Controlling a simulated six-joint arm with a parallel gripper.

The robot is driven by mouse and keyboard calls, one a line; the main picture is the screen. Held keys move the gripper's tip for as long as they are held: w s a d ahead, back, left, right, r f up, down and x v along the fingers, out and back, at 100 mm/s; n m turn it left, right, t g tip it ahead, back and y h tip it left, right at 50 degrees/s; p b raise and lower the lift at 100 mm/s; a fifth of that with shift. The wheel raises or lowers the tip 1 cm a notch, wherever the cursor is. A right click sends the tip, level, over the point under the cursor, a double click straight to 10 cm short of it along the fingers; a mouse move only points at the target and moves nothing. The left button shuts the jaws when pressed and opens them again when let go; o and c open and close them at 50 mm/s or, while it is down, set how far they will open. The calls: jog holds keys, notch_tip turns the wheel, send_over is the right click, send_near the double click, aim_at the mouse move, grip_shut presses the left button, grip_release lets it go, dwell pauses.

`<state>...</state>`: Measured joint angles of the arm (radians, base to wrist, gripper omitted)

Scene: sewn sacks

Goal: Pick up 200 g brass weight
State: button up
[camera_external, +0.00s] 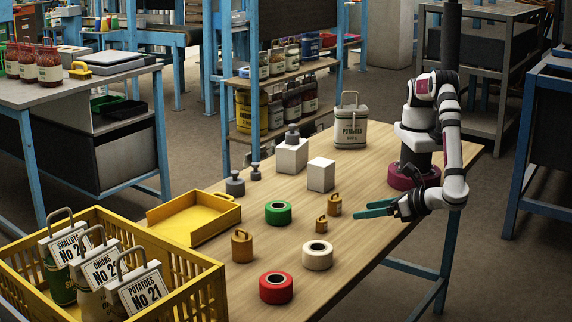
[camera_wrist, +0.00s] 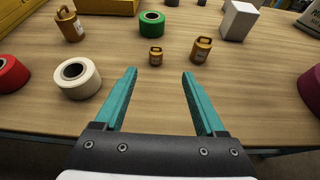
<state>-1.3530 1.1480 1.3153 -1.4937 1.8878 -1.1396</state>
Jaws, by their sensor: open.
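Three brass-coloured weights with ring handles stand upright on the wooden table; I cannot read their marks, so I cannot tell which is 200 g. The largest brass weight (camera_external: 242,247) is towards the front left, and shows at upper left in the wrist view (camera_wrist: 70,26). The middle-sized brass weight (camera_external: 334,207) shows right of centre in the wrist view (camera_wrist: 201,51). The smallest brass weight (camera_external: 321,225) shows just beyond the fingertips in the wrist view (camera_wrist: 156,57). My gripper (camera_external: 362,208), with teal fingers (camera_wrist: 160,73), is open and empty, apart from all three.
A green tape roll (camera_external: 278,212), white roll (camera_external: 317,255) and red roll (camera_external: 276,287) lie around the weights.

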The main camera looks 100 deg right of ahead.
aim_at(322, 219)
jog(key=shift+n+t, duration=0.4)
jog(key=shift+n, duration=0.1)
jog(key=x, duration=0.5)
jog(key=f+x, duration=0.1)
jog(key=x, duration=0.9)
jog(key=shift+s+a+f, duration=0.15)
jog(key=shift+a+f, duration=0.2)
grip_shut()
